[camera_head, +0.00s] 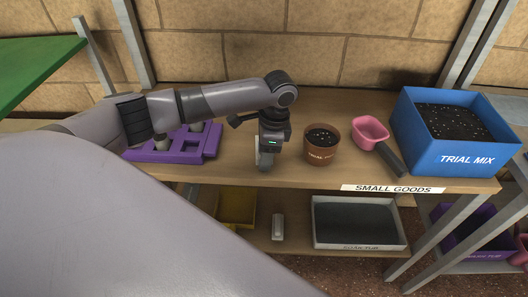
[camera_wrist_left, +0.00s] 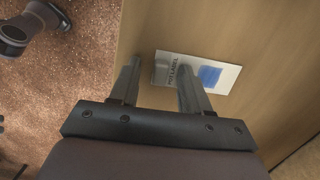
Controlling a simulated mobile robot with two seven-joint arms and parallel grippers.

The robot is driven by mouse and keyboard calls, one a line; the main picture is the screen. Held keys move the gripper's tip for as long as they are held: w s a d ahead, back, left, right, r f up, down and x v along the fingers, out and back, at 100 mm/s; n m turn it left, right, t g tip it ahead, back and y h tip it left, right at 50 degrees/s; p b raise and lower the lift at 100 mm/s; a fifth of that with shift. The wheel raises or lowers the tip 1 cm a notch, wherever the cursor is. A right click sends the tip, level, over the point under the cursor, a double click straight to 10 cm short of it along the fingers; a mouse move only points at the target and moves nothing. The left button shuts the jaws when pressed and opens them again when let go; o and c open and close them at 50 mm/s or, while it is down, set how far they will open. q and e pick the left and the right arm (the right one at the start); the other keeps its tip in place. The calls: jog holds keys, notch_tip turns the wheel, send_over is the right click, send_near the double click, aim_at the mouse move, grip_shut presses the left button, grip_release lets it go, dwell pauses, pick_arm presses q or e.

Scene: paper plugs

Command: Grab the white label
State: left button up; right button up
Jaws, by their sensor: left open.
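The white label (camera_wrist_left: 229,78) lies flat on the wooden shelf top near its edge in the left wrist view. It carries a blue square and small dark print. My left gripper (camera_wrist_left: 158,66) is open above it. One finger overlaps the label's near left part in the picture, and the other finger is left of it, by the shelf edge. Nothing is between the fingers that I can see held. In the head view my left gripper (camera_head: 265,158) points down near the shelf's front edge and mostly hides the label. My right gripper is not seen.
A brown soil pot (camera_head: 322,145) stands right of my left gripper, then a pink scoop (camera_head: 369,130) and a blue TRIAL MIX bin (camera_head: 455,157). A purple tray (camera_head: 190,147) lies to the left. A lower shelf holds a grey-white tray (camera_head: 360,246) and a yellow bin (camera_head: 236,205).

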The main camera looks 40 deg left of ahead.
pick_arm(q)
grip_shut()
